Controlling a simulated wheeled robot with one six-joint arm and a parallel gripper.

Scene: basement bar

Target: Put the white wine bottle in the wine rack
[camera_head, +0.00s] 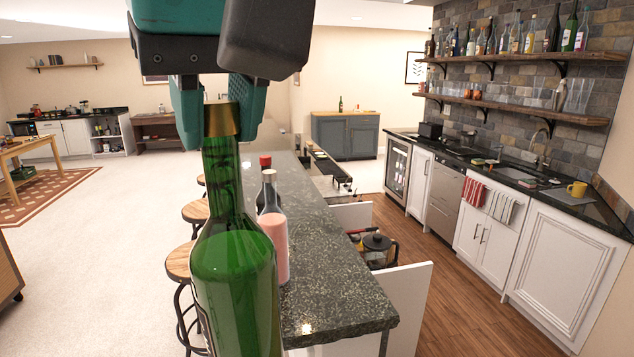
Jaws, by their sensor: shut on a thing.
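The bottle hangs upright, close to the camera, in front of the near left side of the bar counter. Its base is cut off by the bottom edge of the picture. I cannot make out a wine rack for certain.
A pink bottle (275,240) and a dark red-capped bottle stand on the stone bar counter (340,270), behind the held bottle. Stools (180,263) line its left side. The carpet (85,260) at left is clear.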

